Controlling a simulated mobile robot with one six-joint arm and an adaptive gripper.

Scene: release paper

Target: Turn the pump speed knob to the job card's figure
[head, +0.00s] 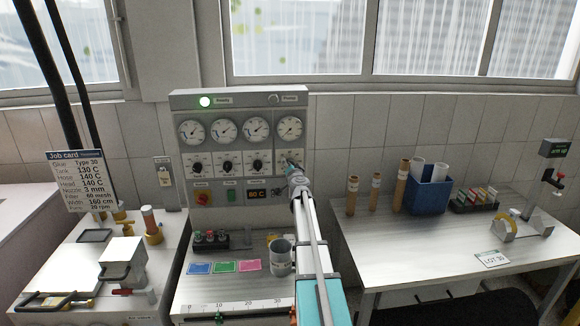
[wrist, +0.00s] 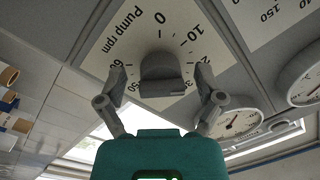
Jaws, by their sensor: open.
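The pump speed knob (wrist: 160,75) is a dark grey knob on a pale dial plate marked "Pump rpm", with 0, 10, 30 and 60 legible around it. Which figure it points to is not clear. My gripper (wrist: 160,82) is open, one fingertip on each side of the knob, with no clear contact. In the head view my gripper (head: 292,164) is at the panel's rightmost knob and mostly hides it. The job card (head: 78,180) stands at the left; its bottom line appears to read 20 rpm, in small print.
A grey cup (head: 280,258) stands on the bench below. A right-hand table (head: 420,238) holds tubes and a blue bin (head: 428,192).

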